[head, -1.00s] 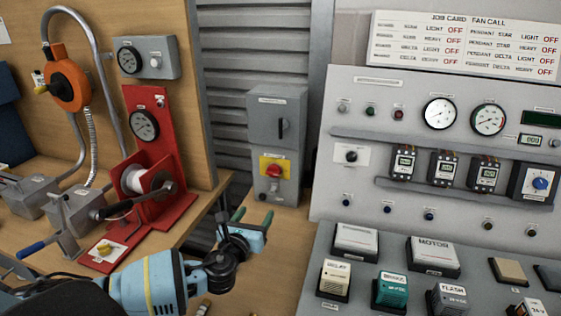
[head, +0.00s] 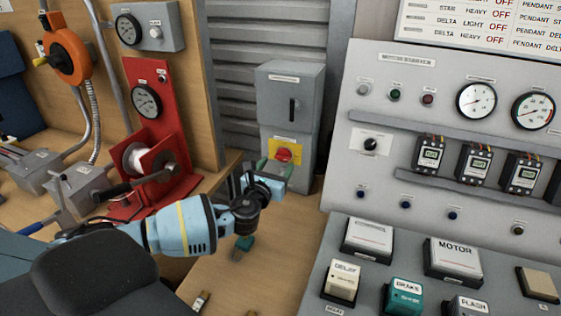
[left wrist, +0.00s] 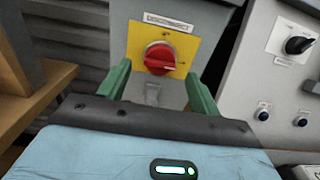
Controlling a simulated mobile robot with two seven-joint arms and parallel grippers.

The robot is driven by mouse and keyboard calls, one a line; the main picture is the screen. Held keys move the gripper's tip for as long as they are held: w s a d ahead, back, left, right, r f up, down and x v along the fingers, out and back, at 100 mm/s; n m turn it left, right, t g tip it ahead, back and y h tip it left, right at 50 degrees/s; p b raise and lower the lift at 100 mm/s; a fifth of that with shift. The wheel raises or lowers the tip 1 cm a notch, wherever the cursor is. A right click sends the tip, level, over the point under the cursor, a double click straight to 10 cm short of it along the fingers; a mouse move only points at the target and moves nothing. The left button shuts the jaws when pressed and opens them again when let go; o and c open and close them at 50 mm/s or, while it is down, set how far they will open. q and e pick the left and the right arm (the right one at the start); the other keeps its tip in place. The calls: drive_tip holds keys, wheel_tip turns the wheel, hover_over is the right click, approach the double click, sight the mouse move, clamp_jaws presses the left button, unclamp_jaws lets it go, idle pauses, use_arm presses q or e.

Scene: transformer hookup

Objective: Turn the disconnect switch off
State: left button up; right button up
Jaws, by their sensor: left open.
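The disconnect switch is a red rotary knob (head: 283,155) on a yellow plate (head: 297,144), low on a grey wall box. In the left wrist view the red knob (left wrist: 160,58) sits on its yellow plate under a "DISCONNECT" label (left wrist: 167,20), with its light pointer mark toward the right. My left gripper (head: 276,172) is open, just in front of and below the knob. In the left wrist view its green fingers (left wrist: 160,88) stand on either side below the knob, apart from it, with nothing between them. My right gripper is not in view.
The grey box (head: 290,100) has a black handle above the knob. A motor starter panel (head: 400,140) stands to the right. A red stand with a gauge and spool (head: 150,130) is at left. The wooden bench (head: 225,285) has small loose items near my arm.

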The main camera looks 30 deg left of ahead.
sight(281, 158)
use_arm(q)
drive_tip(key=x, duration=0.2)
drive_tip(key=shift+w, duration=0.4)
drive_tip(key=shift+w+a, duration=0.15)
drive_tip(key=shift+w, duration=0.15)
drive_tip(key=shift+c, duration=0.4)
drive_tip(key=c, duration=0.9)
